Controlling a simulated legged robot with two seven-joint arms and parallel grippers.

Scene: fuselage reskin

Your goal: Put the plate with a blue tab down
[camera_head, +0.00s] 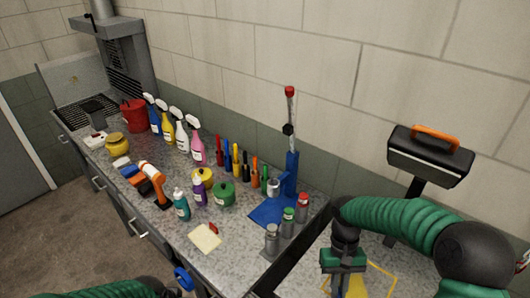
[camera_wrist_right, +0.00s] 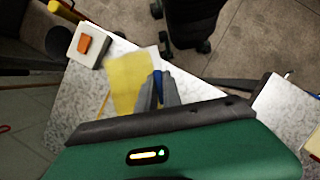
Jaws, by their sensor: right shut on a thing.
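The yellow plate (camera_wrist_right: 130,80) is in the right wrist view, just beyond my right gripper (camera_wrist_right: 164,86). Its blue tab (camera_wrist_right: 158,84) is between my right fingers, which are shut on it. In the head view my right gripper (camera_head: 343,262) points down over the right-hand counter, with a yellow part of the plate (camera_head: 356,288) below it. A yellow outline (camera_head: 385,273) shows on the counter beside it. I cannot tell whether the plate touches the counter.
The left counter (camera_head: 225,258) holds spray bottles, markers, jars and a blue stand (camera_head: 290,180). A dark gap separates the two counters. A black box with an orange handle (camera_head: 430,155) stands behind my right arm. A white box with an orange top (camera_wrist_right: 88,45) sits near the plate.

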